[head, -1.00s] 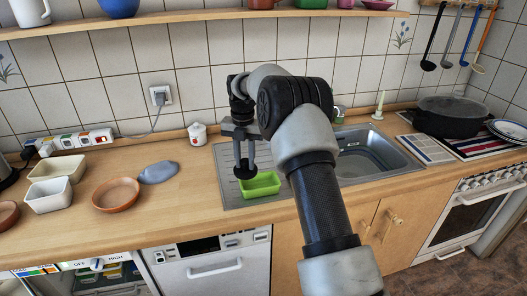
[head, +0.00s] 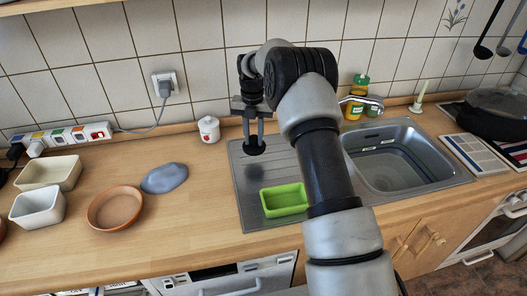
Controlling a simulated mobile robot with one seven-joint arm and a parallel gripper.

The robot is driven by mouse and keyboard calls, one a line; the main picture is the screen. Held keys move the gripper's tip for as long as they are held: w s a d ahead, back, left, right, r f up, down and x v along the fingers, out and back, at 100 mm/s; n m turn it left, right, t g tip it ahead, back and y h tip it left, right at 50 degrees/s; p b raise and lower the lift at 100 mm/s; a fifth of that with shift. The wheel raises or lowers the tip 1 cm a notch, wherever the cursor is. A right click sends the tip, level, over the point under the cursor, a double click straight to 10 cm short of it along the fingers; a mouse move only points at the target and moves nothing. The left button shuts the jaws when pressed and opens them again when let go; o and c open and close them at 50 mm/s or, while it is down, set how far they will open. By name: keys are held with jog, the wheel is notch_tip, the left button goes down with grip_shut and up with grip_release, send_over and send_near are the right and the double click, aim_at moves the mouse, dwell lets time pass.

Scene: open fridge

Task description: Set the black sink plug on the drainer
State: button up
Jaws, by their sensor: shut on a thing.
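My gripper (head: 254,137) points down over the drainer and is shut on the black sink plug (head: 254,149). The plug is a small dark disc at the fingertips. It hangs above the drainer (head: 246,212), the ribbed steel left part of the sink unit, near its back left. A dark shadow lies on the steel below it, so a gap shows between plug and drainer. My arm hides the right part of the drainer.
A green tray (head: 284,201) stands on the drainer, in front of the plug. The sink basin (head: 390,165) lies to the right. A white lidded jar (head: 209,129), grey-blue lump (head: 164,178) and brown bowl (head: 115,208) are on the counter to the left.

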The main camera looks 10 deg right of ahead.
aim_at(254, 145)
jog(key=shift+f, duration=2.75)
jog(key=shift+f, duration=0.25)
jog(key=o, duration=1.1)
jog(key=shift+r, duration=0.1)
jog(key=shift+c, duration=0.2)
